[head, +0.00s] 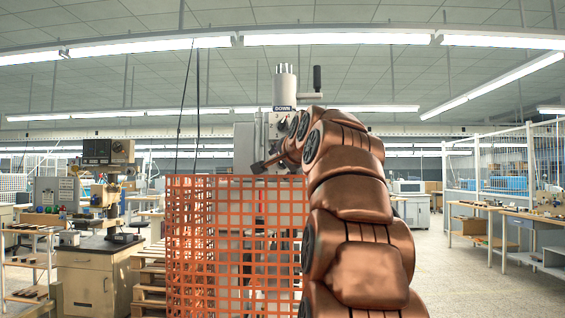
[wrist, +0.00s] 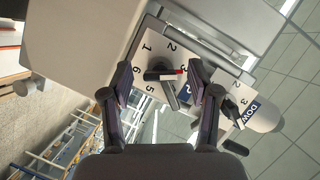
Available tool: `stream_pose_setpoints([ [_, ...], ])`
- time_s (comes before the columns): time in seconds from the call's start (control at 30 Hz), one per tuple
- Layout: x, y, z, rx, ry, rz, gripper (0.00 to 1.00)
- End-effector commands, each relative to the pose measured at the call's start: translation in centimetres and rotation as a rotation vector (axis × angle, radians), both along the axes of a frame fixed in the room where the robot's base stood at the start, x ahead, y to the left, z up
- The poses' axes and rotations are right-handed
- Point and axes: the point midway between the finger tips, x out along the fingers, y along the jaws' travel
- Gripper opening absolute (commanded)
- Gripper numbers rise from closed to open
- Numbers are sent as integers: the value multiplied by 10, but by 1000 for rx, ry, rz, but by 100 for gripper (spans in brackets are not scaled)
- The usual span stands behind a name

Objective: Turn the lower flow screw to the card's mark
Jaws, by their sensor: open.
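In the wrist view, a white number card (wrist: 148,62) with black digits lies between my fingers. At its middle is the flow screw (wrist: 158,75), a dark bar with a red tip pointing toward the 3. A grey bar (wrist: 169,95) sticks out beside it. My gripper (wrist: 160,66) is open, one finger on each side of the screw, with visible gaps; its depth to the screw is unclear. A second numbered card (wrist: 232,88) sits to the right, next to the blue DOWN label, partly hidden by a finger. In the head view, my arm hides most of the cards.
The machine's DOWN label (head: 283,108) shows above my arm in the head view. An orange mesh guard (head: 235,235) stands in front of the machine. A workbench (head: 95,270) is at left, and tables (head: 500,212) and open floor are at right.

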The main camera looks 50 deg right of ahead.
Motion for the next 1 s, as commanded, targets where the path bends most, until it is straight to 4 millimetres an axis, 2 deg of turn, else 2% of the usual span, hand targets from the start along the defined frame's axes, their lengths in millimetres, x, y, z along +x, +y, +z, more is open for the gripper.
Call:
stream_pose_setpoints([
  [0.3, 4, -2, -1, 0, 0, 0, 60],
  [0.87, 4, -2, -1, 0, 1, 0, 3],
  [0.9, 4, -6, -1, 0, 0, 0, 0],
  [1.0, 3, -4, -1, -2, 3, -1, 0],
])
